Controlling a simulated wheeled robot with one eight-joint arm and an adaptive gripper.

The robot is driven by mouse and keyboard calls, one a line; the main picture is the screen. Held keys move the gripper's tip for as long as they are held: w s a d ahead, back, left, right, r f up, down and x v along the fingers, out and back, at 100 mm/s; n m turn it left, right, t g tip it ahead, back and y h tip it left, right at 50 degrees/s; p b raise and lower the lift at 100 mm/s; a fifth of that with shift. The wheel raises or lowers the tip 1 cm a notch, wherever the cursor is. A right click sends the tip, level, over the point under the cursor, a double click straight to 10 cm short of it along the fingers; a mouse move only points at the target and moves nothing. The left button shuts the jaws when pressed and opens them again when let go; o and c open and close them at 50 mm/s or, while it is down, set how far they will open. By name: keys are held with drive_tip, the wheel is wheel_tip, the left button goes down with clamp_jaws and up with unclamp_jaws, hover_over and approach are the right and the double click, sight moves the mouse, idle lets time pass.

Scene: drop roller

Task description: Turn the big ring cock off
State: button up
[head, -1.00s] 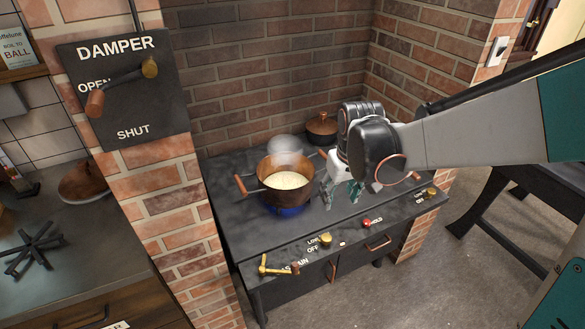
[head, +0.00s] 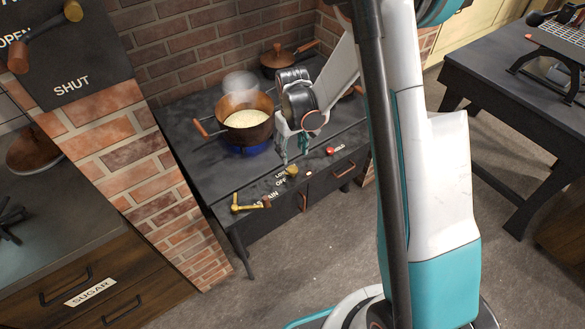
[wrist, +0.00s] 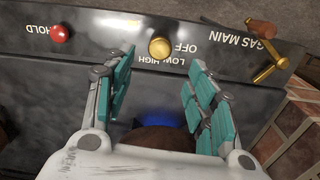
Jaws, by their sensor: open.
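A round brass cock (head: 292,171) sits on the stove's front panel, beside the words LOW, HIGH and OFF. It also shows in the wrist view (wrist: 160,47), near the top centre. My gripper (head: 295,157) is open and empty, just above and behind this cock. In the wrist view its teal-padded fingers (wrist: 160,65) stand apart on either side of the line to the cock, without visible contact. A copper pot (head: 247,132) with pale liquid steams over a blue flame (head: 247,150). Which ring the cock feeds is not spelled out in these views.
The red HOLD button (head: 330,151) is right of the cock. The brass GAS MAIN lever (head: 250,206) is to its left. A lidded pan (head: 283,60) stands at the stove's back. A dark table (head: 500,115) is at right; open floor lies in front.

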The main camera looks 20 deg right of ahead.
sight(293, 169)
wheel_tip(293, 169, down, 9)
drive_tip(key=b, duration=0.2)
drive_tip(key=shift+r+b, duration=0.1)
drive_tip(key=shift+b, duration=0.2)
drive_tip(key=shift+c, duration=0.2)
drive_tip(key=c, duration=1)
